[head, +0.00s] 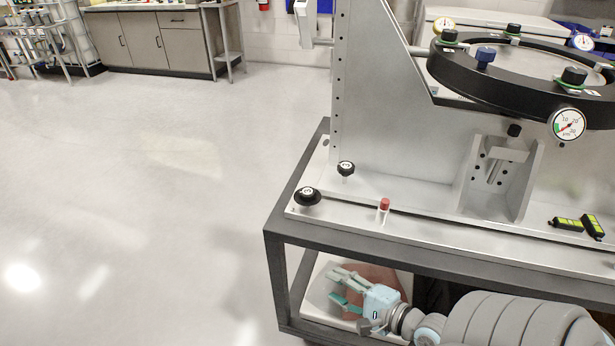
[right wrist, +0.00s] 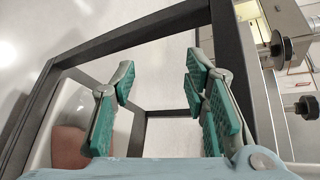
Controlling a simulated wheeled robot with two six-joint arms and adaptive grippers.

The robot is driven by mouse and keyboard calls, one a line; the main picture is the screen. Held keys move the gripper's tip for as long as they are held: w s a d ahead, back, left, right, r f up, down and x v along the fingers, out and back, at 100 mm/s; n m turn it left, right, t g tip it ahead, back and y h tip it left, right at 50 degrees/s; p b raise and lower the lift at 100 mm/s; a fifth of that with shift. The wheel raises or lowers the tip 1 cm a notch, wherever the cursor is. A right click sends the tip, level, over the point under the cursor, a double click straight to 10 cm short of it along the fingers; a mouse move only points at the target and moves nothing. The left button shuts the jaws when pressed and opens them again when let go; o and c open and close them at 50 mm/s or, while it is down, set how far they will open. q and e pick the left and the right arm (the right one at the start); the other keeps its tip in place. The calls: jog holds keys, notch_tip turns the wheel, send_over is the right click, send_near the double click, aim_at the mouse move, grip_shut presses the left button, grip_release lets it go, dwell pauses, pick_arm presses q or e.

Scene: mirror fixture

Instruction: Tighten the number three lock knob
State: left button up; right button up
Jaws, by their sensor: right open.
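Two black lock knobs stand on the fixture's base plate at its left end in the head view: a nearer knob (head: 307,196) at the front left corner and a farther knob (head: 346,169) behind it. Both have pale markings on top, too small to read surely. In the right wrist view two dark knobs (right wrist: 275,50) (right wrist: 302,107) show at the right edge. My right gripper (head: 335,286) is open and empty, below the plate's level and in front of the cart's lower shelf. Its teal-padded fingers (right wrist: 160,75) are apart, with nothing between them. My left gripper is out of view.
The dark cart frame (head: 275,265) edges the plate. A red-capped clear piece (head: 384,205) stands near the front edge. A black ring (head: 455,75) with knobs and gauges is at the upper right. Black-and-yellow blocks (head: 567,224) lie right. Left floor is clear.

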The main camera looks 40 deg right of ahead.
notch_tip(320, 180, up, 10)
jog(key=a+m+t+y, duration=0.1)
jog(key=a+m+t, duration=0.1)
jog(key=m, duration=0.4)
jog(key=m+t+h, duration=0.2)
jog(key=m+h, duration=0.1)
jog(key=m, duration=0.6)
send_near(313, 197)
jog(key=w+b, duration=0.1)
jog(key=w, duration=0.2)
jog(key=shift+m+h, duration=0.4)
jog(key=w+p, duration=0.1)
jog(key=w, duration=0.5)
jog(key=shift+w+p, duration=0.3)
jog(key=shift+w, duration=0.1)
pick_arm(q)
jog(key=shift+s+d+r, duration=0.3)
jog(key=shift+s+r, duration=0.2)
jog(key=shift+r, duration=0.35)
pick_arm(e)
jog(key=shift+w+a, duration=0.15)
jog(key=shift+w, duration=0.1)
